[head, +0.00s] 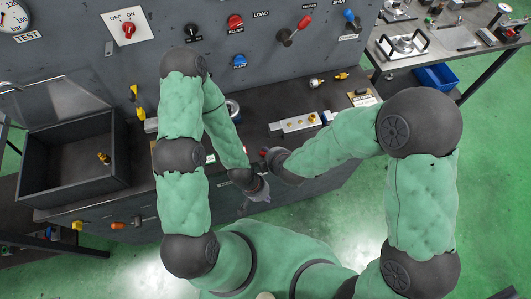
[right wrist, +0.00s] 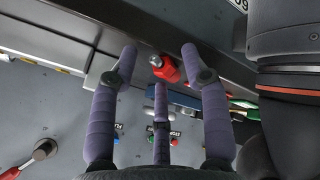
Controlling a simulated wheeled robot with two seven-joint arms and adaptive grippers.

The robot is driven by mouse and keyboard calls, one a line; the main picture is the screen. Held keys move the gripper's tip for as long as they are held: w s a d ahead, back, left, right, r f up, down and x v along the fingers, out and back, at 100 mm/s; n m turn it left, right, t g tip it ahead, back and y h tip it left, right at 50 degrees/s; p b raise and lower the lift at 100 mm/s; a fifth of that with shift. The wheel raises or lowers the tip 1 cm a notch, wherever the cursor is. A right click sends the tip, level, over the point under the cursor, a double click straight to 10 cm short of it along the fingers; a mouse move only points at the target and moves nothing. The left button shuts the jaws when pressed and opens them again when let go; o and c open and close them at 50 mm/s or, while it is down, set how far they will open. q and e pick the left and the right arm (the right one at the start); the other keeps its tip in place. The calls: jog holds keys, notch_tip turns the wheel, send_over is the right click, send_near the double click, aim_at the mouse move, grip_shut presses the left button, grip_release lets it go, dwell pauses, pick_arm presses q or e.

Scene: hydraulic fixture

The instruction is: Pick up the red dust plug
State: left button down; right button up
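The red dust plug (right wrist: 168,70), a small red piece with a grey metal tip, shows in the right wrist view near a dark edge. My right gripper (right wrist: 160,62) has its purple fingers spread, with the plug between and just beyond the fingertips; no contact is clear. In the head view a small red bit (head: 263,152) shows at the end of my right arm, where the right fingers are mostly hidden. My left gripper (head: 258,190) hangs by the bench's front edge, its purple fingers partly seen; its opening is unclear.
An open dark bin (head: 62,190) holds a brass fitting (head: 104,158) at left. The upright panel (head: 270,55) with knobs and levers stands behind. My two forearms are close together.

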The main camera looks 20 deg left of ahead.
grip_shut()
jog(key=shift+s+f, duration=0.1)
jog(key=shift+s, duration=0.05)
jog(key=shift+d, duration=0.1)
jog(key=s+d+f+p+v, duration=0.1)
jog(key=p+v, duration=0.6)
jog(key=v, duration=1.1)
jog(key=shift+s+d+p, duration=0.3)
jog(key=shift+s+p, duration=0.05)
jog(key=shift+s, duration=0.35)
jog(key=shift+f, duration=0.1)
